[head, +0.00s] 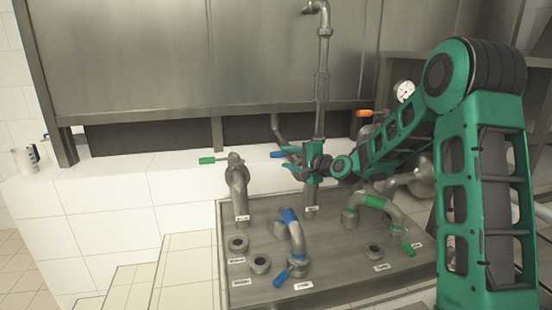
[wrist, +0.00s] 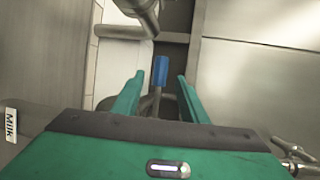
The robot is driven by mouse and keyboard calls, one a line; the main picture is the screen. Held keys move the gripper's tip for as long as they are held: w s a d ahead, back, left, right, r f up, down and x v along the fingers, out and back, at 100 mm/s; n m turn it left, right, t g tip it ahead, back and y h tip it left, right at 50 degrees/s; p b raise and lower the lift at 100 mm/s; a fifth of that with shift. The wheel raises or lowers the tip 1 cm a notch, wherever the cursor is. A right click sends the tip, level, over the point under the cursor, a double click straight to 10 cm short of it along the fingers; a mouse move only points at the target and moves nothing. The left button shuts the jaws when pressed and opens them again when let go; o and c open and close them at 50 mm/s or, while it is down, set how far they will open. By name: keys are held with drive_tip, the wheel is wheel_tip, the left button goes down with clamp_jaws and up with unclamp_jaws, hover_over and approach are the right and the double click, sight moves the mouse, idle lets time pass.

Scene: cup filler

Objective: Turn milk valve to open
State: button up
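The valve handle is a blue lever (head: 279,154) on the upright steel pipe (head: 311,195) at the back of the metal panel, left of my gripper in the head view. In the wrist view the blue lever (wrist: 160,70) sticks up between my two fingers, with a visible gap to each. A "Milk" label (wrist: 11,122) shows at the left of the wrist view. My gripper (head: 296,161) is open at the lever and holds nothing. The valve body is mostly hidden behind my gripper in the head view.
A green-handled valve (head: 207,160) stands to the left, and an orange handle (head: 366,113) is to the right. Bent pipes with blue (head: 290,215) and green (head: 375,202) bands rise from the panel in front. A steel tank (head: 130,60) is behind.

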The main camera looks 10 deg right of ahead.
sight(280, 156)
drive_tip(key=x, duration=0.7)
drive_tip(key=shift+f, duration=0.1)
clamp_jaws()
